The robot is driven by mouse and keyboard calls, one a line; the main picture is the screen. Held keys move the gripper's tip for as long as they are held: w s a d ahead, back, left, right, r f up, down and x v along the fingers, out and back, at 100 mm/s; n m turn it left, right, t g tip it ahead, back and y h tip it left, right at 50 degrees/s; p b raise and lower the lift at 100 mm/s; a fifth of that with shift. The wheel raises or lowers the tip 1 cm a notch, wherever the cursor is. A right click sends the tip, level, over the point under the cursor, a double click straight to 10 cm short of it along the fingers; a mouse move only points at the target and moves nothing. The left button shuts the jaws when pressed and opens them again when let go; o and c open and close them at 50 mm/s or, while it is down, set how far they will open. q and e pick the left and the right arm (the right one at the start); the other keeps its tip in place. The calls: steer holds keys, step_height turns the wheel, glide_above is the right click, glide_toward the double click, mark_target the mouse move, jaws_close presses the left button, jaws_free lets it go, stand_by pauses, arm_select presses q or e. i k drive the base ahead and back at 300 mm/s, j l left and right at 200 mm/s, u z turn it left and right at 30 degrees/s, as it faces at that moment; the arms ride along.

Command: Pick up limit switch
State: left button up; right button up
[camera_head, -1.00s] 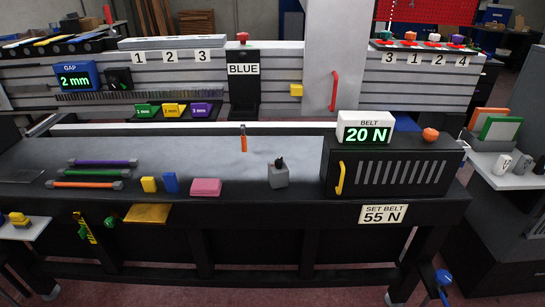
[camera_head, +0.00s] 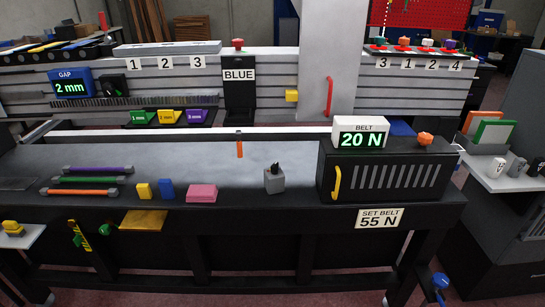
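A small grey block with a black piece on top (camera_head: 274,181) stands upright on the grey table surface, right of the middle; it looks like the limit switch, though no label shows. It is apart from the pink block (camera_head: 201,193) on its left and the black vented housing (camera_head: 385,180) on its right. Neither of my grippers is in view.
Yellow block (camera_head: 144,190), blue block (camera_head: 166,189) and several coloured rods (camera_head: 92,179) lie to the left. An orange piece (camera_head: 239,149) hangs near the table's back edge. The BELT display (camera_head: 360,137) stands on the housing. The surface behind the grey block is clear.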

mark_target(274, 183)
steer(key=i+j, duration=0.35)
steer(key=i+j+z, duration=0.1)
steer(key=i+j, duration=0.25)
steer(key=j, duration=0.25)
steer(key=i+j, duration=0.3)
steer(key=j, duration=0.2)
